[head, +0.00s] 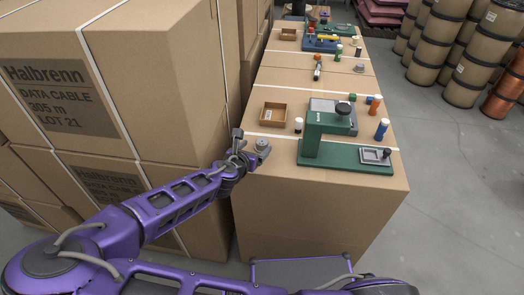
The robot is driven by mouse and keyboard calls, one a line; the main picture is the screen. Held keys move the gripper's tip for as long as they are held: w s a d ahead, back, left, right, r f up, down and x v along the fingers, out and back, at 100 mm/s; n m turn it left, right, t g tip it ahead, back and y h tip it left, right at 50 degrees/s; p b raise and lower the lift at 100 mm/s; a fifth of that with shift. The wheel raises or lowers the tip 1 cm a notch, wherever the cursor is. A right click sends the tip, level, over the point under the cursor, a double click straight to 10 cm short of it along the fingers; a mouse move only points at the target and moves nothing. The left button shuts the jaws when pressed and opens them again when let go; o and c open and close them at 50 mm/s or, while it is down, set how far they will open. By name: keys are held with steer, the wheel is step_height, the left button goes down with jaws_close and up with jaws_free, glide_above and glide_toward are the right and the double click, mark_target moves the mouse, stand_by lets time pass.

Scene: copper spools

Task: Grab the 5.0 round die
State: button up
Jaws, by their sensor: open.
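A small grey round metal piece (262,145), which looks like a round die, sits at the near left corner of the carton top. No 5.0 marking can be read at this size. My gripper (243,147) is at the carton's left edge, just left of the grey piece. Its jaws are open, with one finger toward the back and one toward the front. I cannot tell whether the piece lies between the fingertips or just beyond them.
A green press (312,141) on a green base stands right of the gripper. Tall cartons (190,90) rise close on the left.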

mark_target(262, 142)
steer(key=b+x, duration=0.1)
steer(key=x, duration=0.1)
steer(key=b+x, duration=0.2)
steer(key=x, duration=0.1)
steer(key=shift+w+d+f, duration=0.1)
steer(key=shift+d+f, duration=0.05)
steer(key=shift+d, duration=0.15)
steer(key=shift+w+d, duration=0.1)
steer(key=shift+w, duration=0.15)
jaws_close()
